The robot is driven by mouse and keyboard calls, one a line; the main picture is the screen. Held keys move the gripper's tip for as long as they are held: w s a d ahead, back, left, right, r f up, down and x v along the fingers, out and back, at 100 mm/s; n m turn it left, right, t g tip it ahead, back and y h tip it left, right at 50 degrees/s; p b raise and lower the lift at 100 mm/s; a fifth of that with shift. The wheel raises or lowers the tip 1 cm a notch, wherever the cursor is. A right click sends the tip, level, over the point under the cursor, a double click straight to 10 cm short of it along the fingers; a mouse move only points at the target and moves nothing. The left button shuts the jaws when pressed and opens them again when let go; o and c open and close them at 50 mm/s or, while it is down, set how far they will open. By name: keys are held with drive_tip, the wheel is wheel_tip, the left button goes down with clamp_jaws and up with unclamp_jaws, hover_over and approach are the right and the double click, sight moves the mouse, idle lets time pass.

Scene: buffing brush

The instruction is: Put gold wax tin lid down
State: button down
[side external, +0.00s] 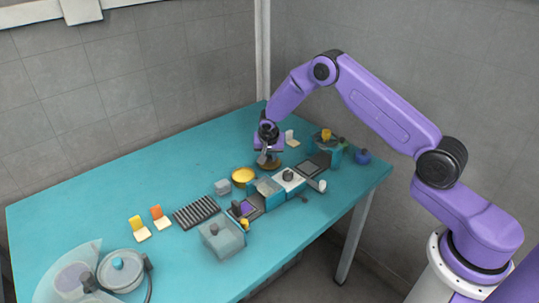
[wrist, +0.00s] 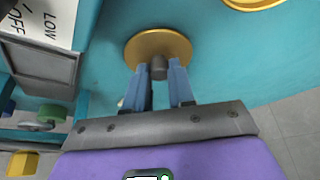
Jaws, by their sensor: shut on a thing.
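The gold wax tin lid (wrist: 143,45) is a round gold disc with a dark grey knob (wrist: 158,68) in its middle. My gripper (wrist: 160,72) is shut on the knob, one blue finger on each side. In the side view the lid (side external: 268,165) is below my gripper (side external: 268,153), low over the teal table; I cannot tell whether it touches. The gold tin (side external: 243,175) stands to the left of the lid. Part of a gold rim, likely the tin (wrist: 255,3), shows at the top right of the wrist view.
A machine with a "LOW / OFF" label (wrist: 50,18) is close on the wrist view's left. A white block with a dark knob (side external: 288,180), a dark ribbed rack (side external: 196,212) and a clear lidded box (side external: 221,237) stand nearby. The teal table (side external: 110,175) is clear at the back left.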

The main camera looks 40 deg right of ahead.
drive_tip(key=c, duration=1)
unclamp_jaws()
drive_tip(key=shift+o, duration=0.2)
drive_tip(key=v, duration=1.2)
drive_tip(key=s+a+r+n+y, duration=0.1)
drive_tip(key=s+a+r+n, duration=0.4)
drive_tip(key=s, duration=0.5)
drive_tip(key=s+a+r+n+y, duration=0.1)
drive_tip(key=s+a+r+n, duration=0.4)
drive_tip(key=s, duration=0.5)
drive_tip(key=s+d+r+n+g+y, duration=0.1)
drive_tip(key=s+d+n+g, duration=0.2)
drive_tip(key=s+n, duration=0.8)
drive_tip(key=s, duration=1.3)
drive_tip(key=shift+d+n+y, duration=0.2)
drive_tip(key=shift+n+y, duration=0.1)
drive_tip(key=shift+r, duration=0.15)
